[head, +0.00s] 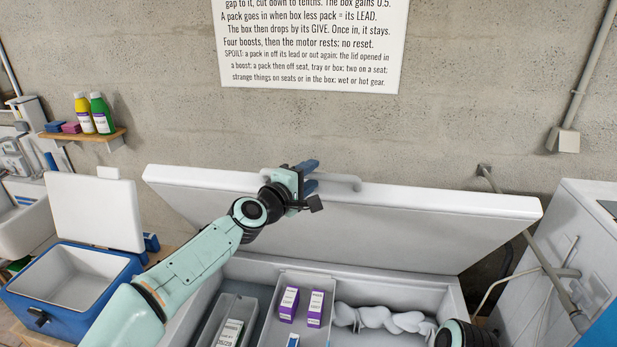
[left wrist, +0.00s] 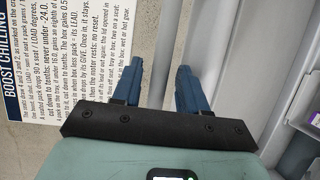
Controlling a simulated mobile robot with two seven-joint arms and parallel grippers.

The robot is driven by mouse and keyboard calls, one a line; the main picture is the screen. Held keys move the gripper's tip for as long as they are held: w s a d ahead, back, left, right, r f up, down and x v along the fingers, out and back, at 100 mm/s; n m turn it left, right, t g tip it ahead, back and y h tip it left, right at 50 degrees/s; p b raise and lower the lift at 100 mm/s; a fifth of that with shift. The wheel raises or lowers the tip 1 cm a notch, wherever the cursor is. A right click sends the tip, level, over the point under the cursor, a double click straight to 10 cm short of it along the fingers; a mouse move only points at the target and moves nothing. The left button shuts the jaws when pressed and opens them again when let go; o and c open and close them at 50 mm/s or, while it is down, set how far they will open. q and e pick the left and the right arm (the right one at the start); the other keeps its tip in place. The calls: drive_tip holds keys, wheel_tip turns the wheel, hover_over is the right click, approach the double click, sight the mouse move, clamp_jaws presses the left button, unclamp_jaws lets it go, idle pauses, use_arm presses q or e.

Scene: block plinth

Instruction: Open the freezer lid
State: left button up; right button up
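The white freezer lid (head: 400,228) stands raised and tilted back toward the wall, and the chest below it is open. A pale bar handle (head: 345,181) sits near the middle of the lid's upper edge. My left gripper (head: 308,176) is at the left end of this handle, with its blue fingers apart. Whether a finger touches the handle is unclear. My right gripper is out of view.
Inside the freezer (head: 250,270) are grey trays, purple packs (head: 289,304) and a white lumpy coil (head: 385,320). A blue cooler (head: 65,290) with its lid up stands at left. A white appliance (head: 560,250) is at right. A printed sign (head: 310,45) hangs on the wall.

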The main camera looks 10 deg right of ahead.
use_arm(q)
drive_tip(key=shift+f, duration=0.15)
drive_tip(key=shift+s+a, duration=0.1)
drive_tip(key=shift+a, duration=0.05)
drive_tip(key=b+v, duration=0.5)
drive_tip(key=v, duration=0.8)
drive_tip(key=shift+b, duration=0.35)
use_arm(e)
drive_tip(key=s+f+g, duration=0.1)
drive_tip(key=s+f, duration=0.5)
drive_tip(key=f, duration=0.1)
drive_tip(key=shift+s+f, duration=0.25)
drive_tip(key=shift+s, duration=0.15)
